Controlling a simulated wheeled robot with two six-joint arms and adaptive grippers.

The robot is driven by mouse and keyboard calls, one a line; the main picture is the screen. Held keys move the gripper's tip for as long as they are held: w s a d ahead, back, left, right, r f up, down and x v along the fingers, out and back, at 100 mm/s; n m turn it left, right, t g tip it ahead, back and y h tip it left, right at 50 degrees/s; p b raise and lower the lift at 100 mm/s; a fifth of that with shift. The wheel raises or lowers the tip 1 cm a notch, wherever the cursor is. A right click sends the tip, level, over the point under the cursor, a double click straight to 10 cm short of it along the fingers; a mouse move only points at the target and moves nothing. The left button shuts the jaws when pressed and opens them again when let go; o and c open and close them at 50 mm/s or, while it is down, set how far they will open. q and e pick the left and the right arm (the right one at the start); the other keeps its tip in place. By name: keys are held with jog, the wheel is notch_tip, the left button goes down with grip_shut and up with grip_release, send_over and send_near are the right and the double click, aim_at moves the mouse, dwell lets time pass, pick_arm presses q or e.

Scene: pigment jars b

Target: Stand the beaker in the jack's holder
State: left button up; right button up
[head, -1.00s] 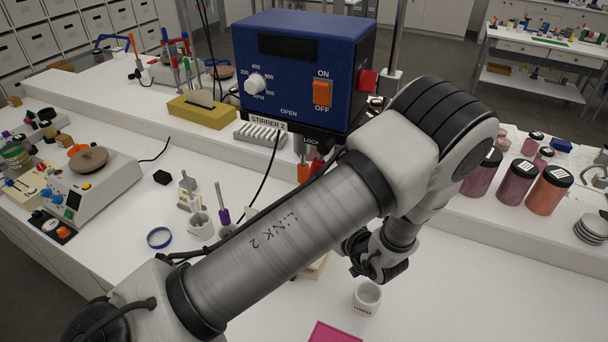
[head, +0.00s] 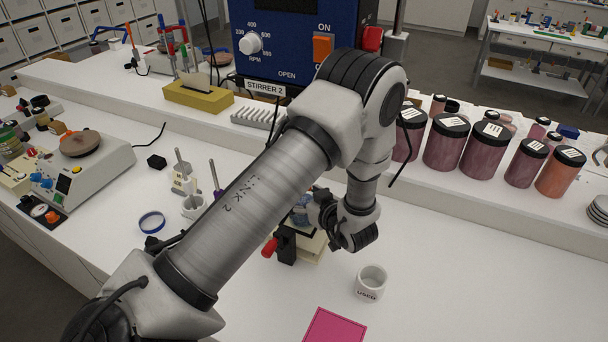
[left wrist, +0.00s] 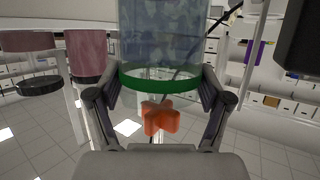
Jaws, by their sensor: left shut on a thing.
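The beaker (left wrist: 160,40) is clear with a mottled blue look and a green band. In the left wrist view my left gripper (left wrist: 162,84) is shut on it around the green band. In the head view the gripper (head: 318,212) is partly hidden by my own arm, and only a bluish bit of the beaker (head: 300,214) shows. The jack (head: 287,246), with a black part, a red knob and cream plates, stands just below and beside the gripper. Its holder is mostly hidden, so I cannot tell whether the beaker touches it. My right gripper is not in view.
An orange star knob (left wrist: 160,118) shows past the beaker. The right counter is clear.

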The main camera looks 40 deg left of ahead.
pick_arm(q)
jog(key=shift+r, duration=0.1)
jog(key=o, duration=1.4)
jog(key=shift+r, duration=0.1)
jog(key=p+v, duration=0.6)
jog(key=v, duration=0.6)
jog(key=shift+s+d, duration=0.1)
